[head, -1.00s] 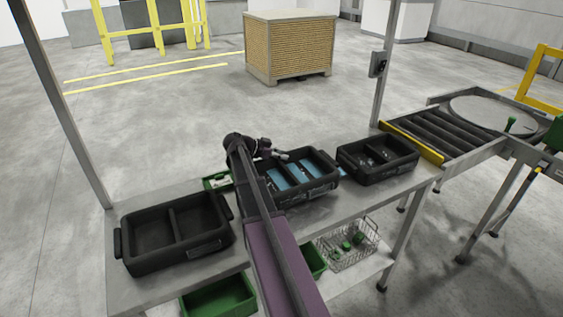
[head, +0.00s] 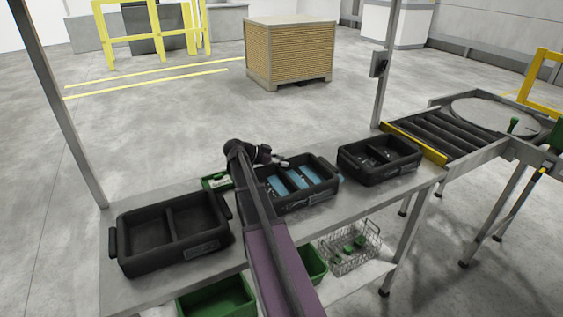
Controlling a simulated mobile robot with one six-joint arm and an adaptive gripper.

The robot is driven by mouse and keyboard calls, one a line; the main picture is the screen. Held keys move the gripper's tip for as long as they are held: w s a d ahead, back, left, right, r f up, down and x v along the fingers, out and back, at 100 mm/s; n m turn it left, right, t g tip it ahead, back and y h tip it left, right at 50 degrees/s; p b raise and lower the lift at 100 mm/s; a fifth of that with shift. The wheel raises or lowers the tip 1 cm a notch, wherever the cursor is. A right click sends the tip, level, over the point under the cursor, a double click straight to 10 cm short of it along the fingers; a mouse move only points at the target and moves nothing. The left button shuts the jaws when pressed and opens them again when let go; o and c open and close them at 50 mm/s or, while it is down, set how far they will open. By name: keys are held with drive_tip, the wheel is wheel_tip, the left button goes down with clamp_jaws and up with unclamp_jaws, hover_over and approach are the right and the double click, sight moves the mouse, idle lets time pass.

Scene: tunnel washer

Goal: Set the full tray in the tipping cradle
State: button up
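A black two-compartment tray (head: 262,208) with blue pieces inside stands mid-bench, partly hidden by my arm. A second black tray (head: 373,180) to its right holds a few small pale and dark items. A third, larger black tray (head: 165,262) at the left looks empty. My gripper (head: 284,161) is small in the picture, at the far rim of the middle tray, and appears above or beside it. I cannot tell whether it touches the rim or whether its fingers are open. I cannot pick out the tipping cradle with certainty.
A roller conveyor (head: 440,137) with a yellow edge adjoins the bench's right end, leading to a round plate (head: 492,112). Upright posts rise from the bench. A small green box (head: 214,181) lies behind my arm. Green bins (head: 215,300) and a wire basket (head: 350,249) sit below.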

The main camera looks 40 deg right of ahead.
drive_tip(key=shift+a+r, duration=0.1)
idle(0.4)
drive_tip(key=shift+p+v, duration=2.65)
drive_tip(key=shift+v, duration=3.25)
